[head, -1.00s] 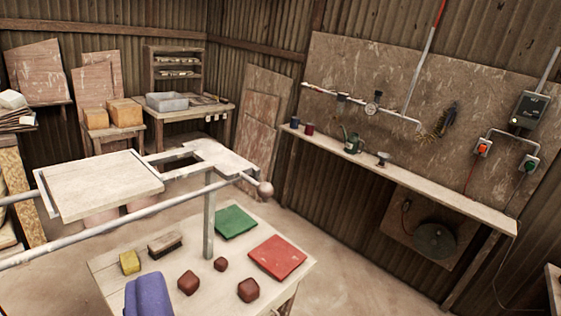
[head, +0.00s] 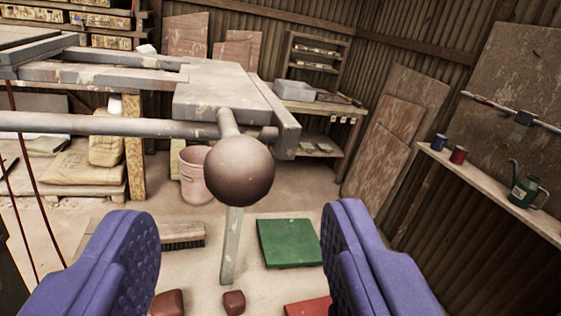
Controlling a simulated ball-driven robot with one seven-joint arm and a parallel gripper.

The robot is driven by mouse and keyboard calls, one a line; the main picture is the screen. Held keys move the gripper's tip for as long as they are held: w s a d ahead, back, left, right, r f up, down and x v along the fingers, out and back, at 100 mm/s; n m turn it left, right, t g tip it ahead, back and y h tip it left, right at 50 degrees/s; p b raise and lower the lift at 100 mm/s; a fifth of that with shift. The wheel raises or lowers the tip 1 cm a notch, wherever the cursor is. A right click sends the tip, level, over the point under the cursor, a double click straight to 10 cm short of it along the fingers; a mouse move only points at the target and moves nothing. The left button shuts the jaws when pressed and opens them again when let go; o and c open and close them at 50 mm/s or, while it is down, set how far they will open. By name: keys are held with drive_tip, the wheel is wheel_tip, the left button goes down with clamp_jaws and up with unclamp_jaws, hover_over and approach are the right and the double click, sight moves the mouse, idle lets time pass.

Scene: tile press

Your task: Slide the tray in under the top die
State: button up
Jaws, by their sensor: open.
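A brown ball knob (head: 240,170) sits on a short stalk at the near edge of a pale, worn plate (head: 225,92). This plate joins flat bars (head: 110,76) running left to a dark-edged slab (head: 25,40), cut off by the picture edge; which part is the tray I cannot tell for sure. My gripper (head: 240,215) is open, with one blue padded finger at lower left and one at lower right. The knob shows between and above the fingertips, and nothing is held. I cannot make out the top die.
A round rail (head: 100,125) runs in from the left below the plate. A post (head: 231,248) stands under it. A shelf (head: 490,182) lines the right wall.

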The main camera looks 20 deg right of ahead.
sight(236, 185)
drive_tip(key=w, duration=0.4)
drive_tip(key=w+d, duration=0.1)
drive_tip(key=w, duration=0.1)
drive_tip(key=shift+w, duration=0.4)
clamp_jaws()
